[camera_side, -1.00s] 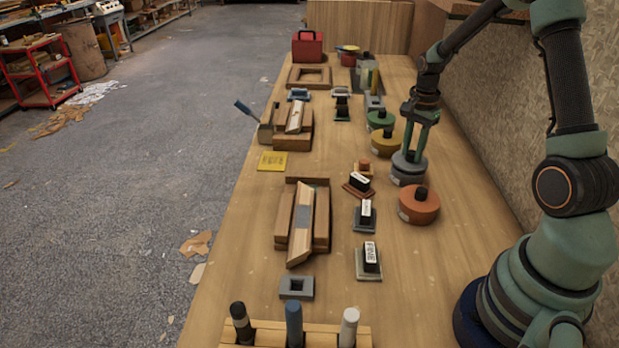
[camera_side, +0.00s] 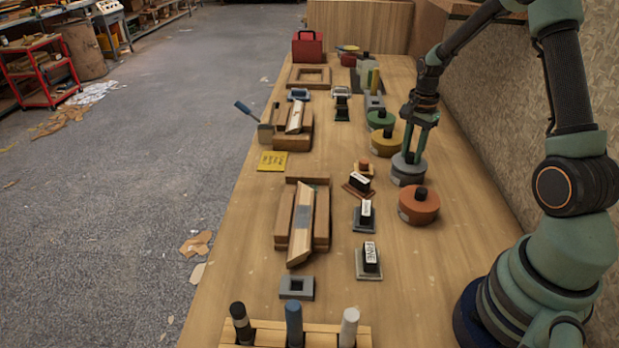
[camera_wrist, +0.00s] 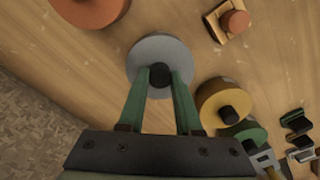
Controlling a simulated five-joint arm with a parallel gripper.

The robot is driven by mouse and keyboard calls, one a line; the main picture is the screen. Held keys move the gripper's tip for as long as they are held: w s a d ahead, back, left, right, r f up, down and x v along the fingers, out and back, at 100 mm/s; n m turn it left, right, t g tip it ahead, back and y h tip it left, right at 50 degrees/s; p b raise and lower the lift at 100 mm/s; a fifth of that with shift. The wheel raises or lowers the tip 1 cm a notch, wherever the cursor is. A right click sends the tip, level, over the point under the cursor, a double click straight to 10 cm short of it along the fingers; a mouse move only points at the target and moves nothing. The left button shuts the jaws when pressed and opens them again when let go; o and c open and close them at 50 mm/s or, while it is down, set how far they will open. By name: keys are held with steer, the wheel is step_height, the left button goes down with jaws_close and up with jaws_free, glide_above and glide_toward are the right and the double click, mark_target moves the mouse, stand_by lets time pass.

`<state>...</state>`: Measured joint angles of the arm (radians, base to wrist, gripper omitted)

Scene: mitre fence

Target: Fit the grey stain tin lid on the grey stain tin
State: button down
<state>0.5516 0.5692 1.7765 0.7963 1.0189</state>
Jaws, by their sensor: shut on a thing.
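The grey stain tin (camera_side: 407,180) stands on the bench among a row of round tins. The grey stain tin lid (camera_side: 399,164) is on top of it, looking level and roughly centred; I cannot tell how far down it sits. My gripper (camera_side: 411,157) points straight down and is shut on the lid's dark knob. In the wrist view the grey lid (camera_wrist: 160,50) shows as a disc, with the knob between the fingertips of my gripper (camera_wrist: 160,77). The tin below is hidden by the lid in that view.
An orange tin (camera_side: 419,208) stands close in front, and a yellow tin (camera_side: 385,142) and a green tin (camera_side: 380,121) stand behind. Stamps on pads (camera_side: 366,217) lie to the left. A board wall (camera_side: 490,110) runs along the right.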

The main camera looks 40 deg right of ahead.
mark_target(411, 154)
steer(key=shift+f, duration=0.4)
steer(key=c, duration=0.5)
jaws_free()
steer(key=shift+r, duration=0.1)
step_height(411, 154, up, 12)
steer(key=s+a+r+n+t, duration=0.2)
steer(key=a+n, duration=0.4)
steer(key=a, duration=0.1)
steer(key=s+a+r+n+t, duration=0.1)
steer(key=s+a+r+n, duration=0.2)
steer(key=a+n, duration=0.3)
steer(key=s+a+r+n+t, duration=0.2)
steer(key=a+n, duration=0.4)
steer(key=a, duration=0.3)
steer(key=shift+s+a+r+t, duration=0.25)
steer(key=shift+s+a+t, duration=0.05)
steer(key=shift+s, duration=0.35)
